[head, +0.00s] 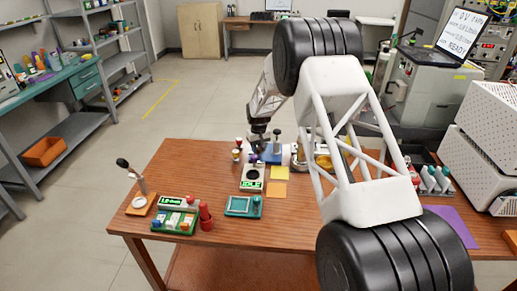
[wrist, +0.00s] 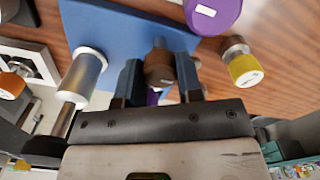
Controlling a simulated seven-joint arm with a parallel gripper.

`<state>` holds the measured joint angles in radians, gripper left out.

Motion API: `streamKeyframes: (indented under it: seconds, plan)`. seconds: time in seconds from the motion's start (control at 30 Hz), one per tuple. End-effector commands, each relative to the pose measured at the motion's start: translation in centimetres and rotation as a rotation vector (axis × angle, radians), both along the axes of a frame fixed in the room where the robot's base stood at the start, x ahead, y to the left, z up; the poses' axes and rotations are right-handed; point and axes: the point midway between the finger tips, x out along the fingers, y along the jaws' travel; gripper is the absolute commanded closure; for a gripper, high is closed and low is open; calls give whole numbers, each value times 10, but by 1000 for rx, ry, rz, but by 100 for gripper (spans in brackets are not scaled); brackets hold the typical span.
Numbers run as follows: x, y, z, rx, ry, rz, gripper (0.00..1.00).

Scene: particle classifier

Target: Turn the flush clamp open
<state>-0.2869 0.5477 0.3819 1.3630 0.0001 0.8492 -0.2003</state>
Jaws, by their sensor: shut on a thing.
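In the wrist view, my gripper (wrist: 159,80) has its two dark fingers on either side of a brown round knob (wrist: 159,62), shut on it. The knob seems to be the flush clamp, but its lower part is hidden between the fingers. It stands at the edge of a blue plate (wrist: 110,28). In the head view, my gripper (head: 258,142) points down beside the blue plate (head: 272,158) at the back of the wooden table. The knob is too small and covered to make out there.
A silver post (wrist: 82,75) stands close left of the fingers. A yellow-ended metal cylinder (wrist: 242,65) and a purple-capped thing (wrist: 212,12) are close right.

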Motion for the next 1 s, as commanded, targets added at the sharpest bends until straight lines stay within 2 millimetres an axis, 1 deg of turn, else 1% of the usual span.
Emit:
streamKeyframes:
  seconds: [0.3, 0.33, 0.4, 0.77, 0.87, 1.0]
  plan:
    - [0, 0, 1, 0, -1, 2, 90]
    - [0, 0, 1, 0, -1, 2, 65]
    - [0, 0, 1, 0, -1, 1, 56]
    - [0, 0, 2, 0, -1, 1, 56]
    - [0, 0, 7, 0, -1, 1, 56]
    - [0, 0, 19, 0, -1, 1, 56]
